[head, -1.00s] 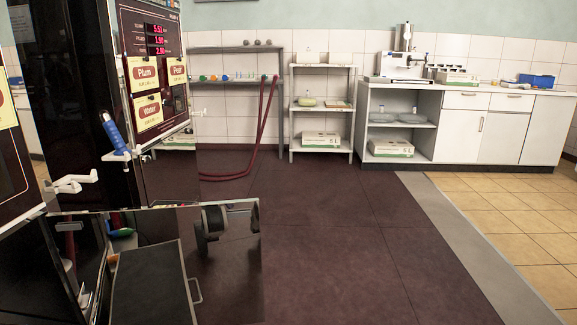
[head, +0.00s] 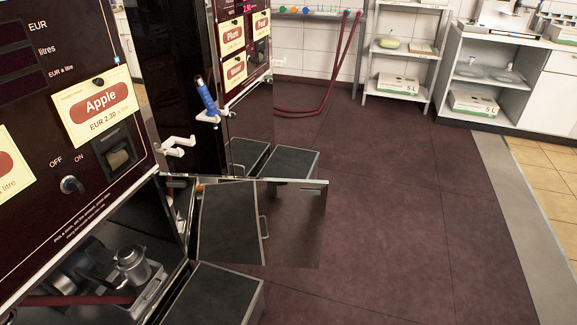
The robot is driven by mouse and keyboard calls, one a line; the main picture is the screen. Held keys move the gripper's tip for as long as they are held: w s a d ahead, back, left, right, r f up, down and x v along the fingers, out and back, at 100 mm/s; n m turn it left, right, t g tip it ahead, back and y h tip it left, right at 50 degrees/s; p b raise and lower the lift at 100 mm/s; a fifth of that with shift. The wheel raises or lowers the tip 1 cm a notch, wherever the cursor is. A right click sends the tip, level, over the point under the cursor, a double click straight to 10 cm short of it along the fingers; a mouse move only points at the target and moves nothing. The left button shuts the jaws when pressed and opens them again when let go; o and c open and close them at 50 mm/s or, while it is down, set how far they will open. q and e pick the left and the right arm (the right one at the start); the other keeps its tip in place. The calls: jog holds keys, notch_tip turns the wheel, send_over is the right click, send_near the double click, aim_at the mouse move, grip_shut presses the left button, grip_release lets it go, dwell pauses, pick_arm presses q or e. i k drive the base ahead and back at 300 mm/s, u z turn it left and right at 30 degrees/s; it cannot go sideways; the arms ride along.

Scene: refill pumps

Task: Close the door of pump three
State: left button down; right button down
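A glossy dark door (head: 298,222) stands open in the lower middle of the head view, sticking out to the right from the lower cabinet of the near pump. Its surface mirrors nearby things, so I cannot tell whether the handle shape on it is its own or a reflection. The near pump (head: 40,120) carries an "Apple" label; I can read no number on it. Its lower compartment is open, with a metal part (head: 131,263) and a dark red hose (head: 80,300) inside. Neither of my grippers is in view.
A dark grey step-like box (head: 215,297) sits low beside the open door, and another (head: 291,164) stands behind it. The dark red floor (head: 400,220) to the right is clear.

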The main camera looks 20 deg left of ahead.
aim_at(256, 221)
jog(key=z, duration=0.6)
jog(key=i, duration=3.85)
jog(key=u, duration=4.45)
jog(key=i, duration=0.5)
jog(key=u, duration=1.9)
jog(key=k, duration=0.45)
